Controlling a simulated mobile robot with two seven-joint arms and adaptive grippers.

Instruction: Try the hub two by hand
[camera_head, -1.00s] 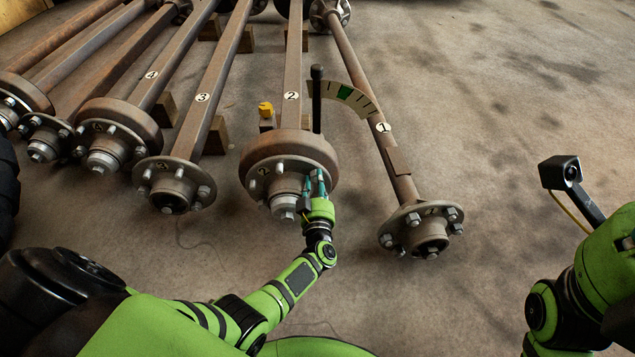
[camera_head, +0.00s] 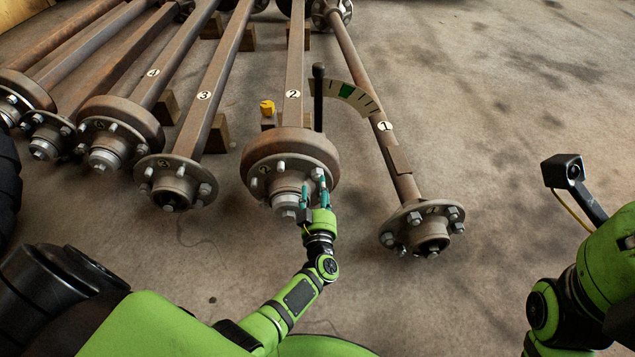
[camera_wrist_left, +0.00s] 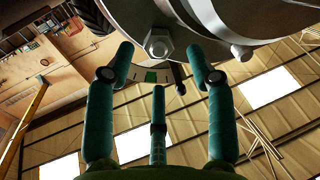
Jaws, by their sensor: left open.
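Hub two (camera_head: 290,153) is a rusty drum with a studded face on the near end of axle 2 (camera_head: 294,60). My left gripper (camera_head: 317,187) is at the lower right of its face, close to a stud. In the left wrist view, my left gripper (camera_wrist_left: 160,62) has its teal fingers spread. A stud with a nut (camera_wrist_left: 158,44) shows between and beyond the fingertips, below the hub's grey underside (camera_wrist_left: 235,18). Contact cannot be told. My right gripper is not in view; only part of that arm shows at the right.
A black upright post (camera_head: 319,95) stands beside a curved gauge (camera_head: 352,97) with a green band, right of hub two. A yellow object (camera_head: 267,107) is at its left. Hub one (camera_head: 424,228) and hub three (camera_head: 175,181) flank it. Open floor lies at the right.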

